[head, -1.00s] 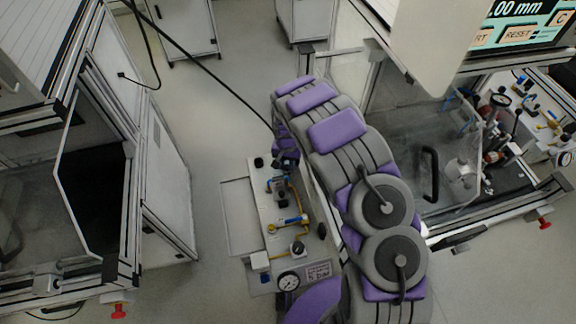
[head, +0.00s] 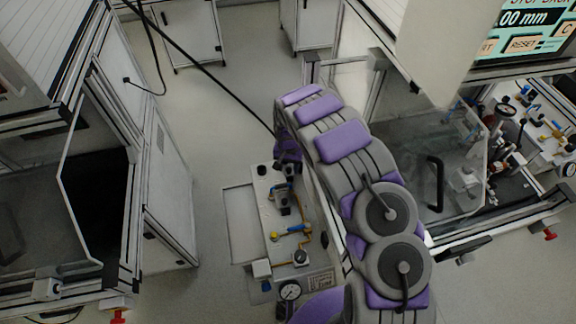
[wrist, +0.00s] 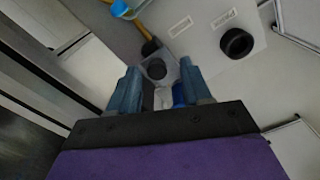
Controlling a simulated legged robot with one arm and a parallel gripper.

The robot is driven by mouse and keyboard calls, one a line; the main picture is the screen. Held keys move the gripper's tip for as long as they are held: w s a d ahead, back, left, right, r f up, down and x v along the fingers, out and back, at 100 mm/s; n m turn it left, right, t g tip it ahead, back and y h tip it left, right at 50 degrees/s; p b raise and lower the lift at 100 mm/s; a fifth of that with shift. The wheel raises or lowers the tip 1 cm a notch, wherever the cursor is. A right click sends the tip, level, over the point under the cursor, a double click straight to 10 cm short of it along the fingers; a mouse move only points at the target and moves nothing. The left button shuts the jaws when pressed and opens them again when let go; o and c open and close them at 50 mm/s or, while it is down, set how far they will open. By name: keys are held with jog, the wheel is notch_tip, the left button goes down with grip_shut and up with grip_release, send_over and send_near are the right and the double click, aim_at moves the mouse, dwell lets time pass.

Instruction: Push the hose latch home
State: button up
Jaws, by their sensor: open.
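In the head view, my gripper (head: 288,165) is at the far end of my arm, over the back part of a pale fitting panel (head: 268,215). In the wrist view, my gripper (wrist: 159,68) has its two blue fingers spread apart. A grey fitting with a dark round top (wrist: 158,70) shows between and just beyond the fingertips. I cannot tell whether the fingers touch it. A white piece and a blue piece lie lower between the fingers, partly hidden. I cannot clearly make out which part is the hose latch.
A black ring-shaped port (wrist: 236,43) is right of the fingers on the panel. Machine cabinets stand left and right; open floor lies between.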

aim_at(288, 168)
notch_tip(288, 168, up, 17)
jog(key=p, duration=0.3)
jog(key=shift+r, duration=0.15)
dwell(0.6)
